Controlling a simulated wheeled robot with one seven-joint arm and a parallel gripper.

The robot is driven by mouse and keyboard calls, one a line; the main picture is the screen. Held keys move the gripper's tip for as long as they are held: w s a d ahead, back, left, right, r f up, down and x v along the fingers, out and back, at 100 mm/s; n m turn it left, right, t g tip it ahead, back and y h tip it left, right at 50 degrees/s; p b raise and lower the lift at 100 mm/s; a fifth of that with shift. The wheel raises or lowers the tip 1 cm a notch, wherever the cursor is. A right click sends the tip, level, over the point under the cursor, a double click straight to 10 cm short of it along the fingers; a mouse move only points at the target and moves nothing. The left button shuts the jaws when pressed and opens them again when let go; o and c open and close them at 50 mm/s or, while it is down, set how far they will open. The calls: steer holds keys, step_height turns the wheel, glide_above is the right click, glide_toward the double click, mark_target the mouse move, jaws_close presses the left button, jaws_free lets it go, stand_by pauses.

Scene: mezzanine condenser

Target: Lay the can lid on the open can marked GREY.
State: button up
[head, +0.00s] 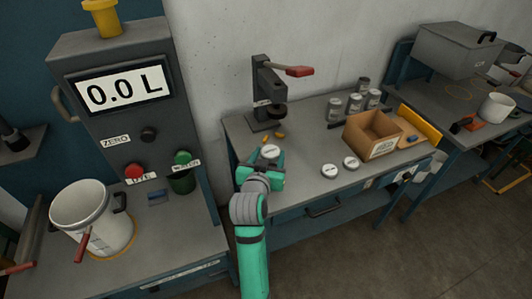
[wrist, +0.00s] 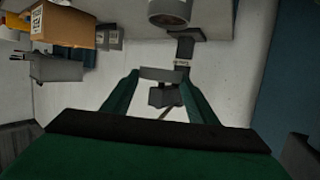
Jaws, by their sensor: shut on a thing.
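My gripper (head: 266,162) is shut on a round can lid (head: 271,151), held near the left end of the workbench. In the wrist view the lid (wrist: 162,74) shows edge-on as a thin grey disc between the two green fingers. Several grey cans with pale labels (head: 335,110) stand at the back of the bench, right of the press. Two low round pieces with pale tops (head: 329,170) (head: 350,163) lie in front of the cardboard box; I cannot tell if they are lids or cans. No mark GREY is readable.
A press with a red handle (head: 268,95) stands behind my gripper. A cardboard box (head: 372,135) and a yellow bin (head: 418,124) stand to the right. At left are a console reading 0.0 L (head: 120,90) and a white bucket (head: 92,220).

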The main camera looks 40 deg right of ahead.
mark_target(270, 164)
steer(key=shift+a, duration=0.1)
steer(key=shift+w+f, duration=0.1)
steer(key=shift+f, duration=1.2)
steer(key=shift+s+f, duration=0.2)
steer(key=shift+f, duration=0.35)
steer(key=shift+w+f, duration=0.1)
steer(key=shift+f, duration=1.35)
steer(key=o, duration=1.1)
